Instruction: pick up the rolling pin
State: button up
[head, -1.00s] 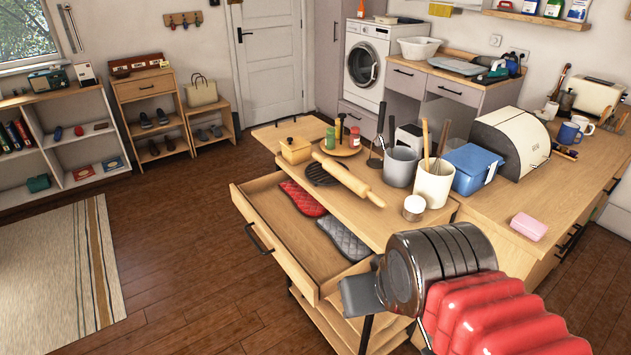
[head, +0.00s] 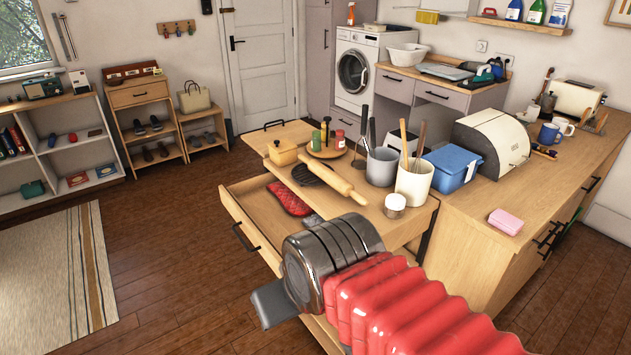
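The wooden rolling pin (head: 339,182) lies on the top of the wooden trolley, in the middle of the head view, slanting from back left to front right. My gripper (head: 273,303) is at the end of my red and metal arm in the lower middle. It is in front of and below the rolling pin in the picture, clearly apart from it. Only a grey part of the gripper shows, so I cannot see whether its fingers are open or shut.
An open drawer (head: 262,221) with a red mitt (head: 289,199) juts out below.

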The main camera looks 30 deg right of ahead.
aim_at(338, 183)
jog(key=z, duration=0.05)
jog(key=i, duration=1)
jog(key=u, duration=0.05)
